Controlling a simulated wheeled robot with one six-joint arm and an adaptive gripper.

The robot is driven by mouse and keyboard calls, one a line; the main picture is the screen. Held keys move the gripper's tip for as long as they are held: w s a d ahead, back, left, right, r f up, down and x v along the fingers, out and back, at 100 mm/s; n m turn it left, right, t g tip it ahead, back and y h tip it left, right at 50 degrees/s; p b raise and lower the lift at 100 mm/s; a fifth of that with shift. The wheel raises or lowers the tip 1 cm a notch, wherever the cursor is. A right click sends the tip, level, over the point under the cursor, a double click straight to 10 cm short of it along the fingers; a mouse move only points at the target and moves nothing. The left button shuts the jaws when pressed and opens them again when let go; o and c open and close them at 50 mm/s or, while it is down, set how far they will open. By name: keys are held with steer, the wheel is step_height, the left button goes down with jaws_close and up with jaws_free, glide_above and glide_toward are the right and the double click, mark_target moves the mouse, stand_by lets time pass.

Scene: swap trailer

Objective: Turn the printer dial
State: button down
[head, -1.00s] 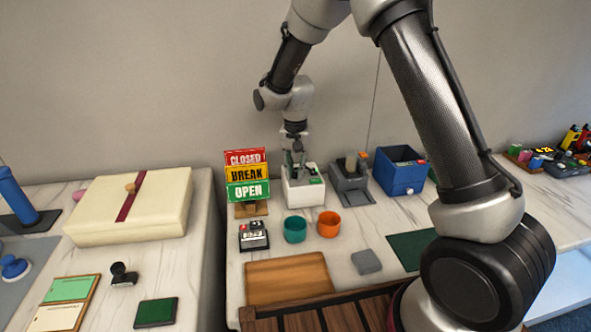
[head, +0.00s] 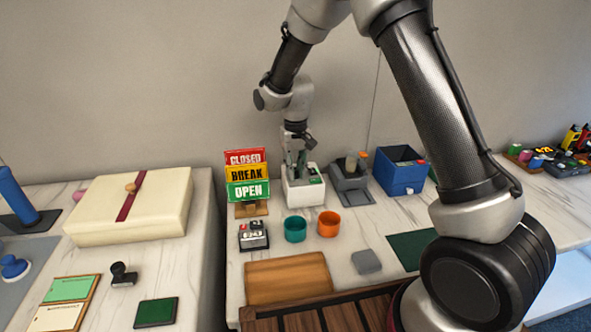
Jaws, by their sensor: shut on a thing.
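The printer is a small white box (head: 302,194) on the marble counter, right of the signs, with a green panel on its top. My gripper (head: 299,172) points down at the top of this box. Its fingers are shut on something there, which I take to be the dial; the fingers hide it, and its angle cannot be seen.
Closed, break and open signs (head: 247,176) stand close left of the white box. A grey device (head: 350,182) and a blue bin (head: 401,172) stand to the right. Teal (head: 295,229) and orange (head: 329,224) cups, a small display block (head: 253,235) and a wooden board (head: 287,278) lie in front.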

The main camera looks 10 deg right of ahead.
steer(key=shift+n, duration=1.7)
steer(key=c, duration=1.3)
jaws_free()
steer(key=shift+r, duration=0.1)
step_height(320, 180, up, 12)
steer(key=shift+f, duration=0.1)
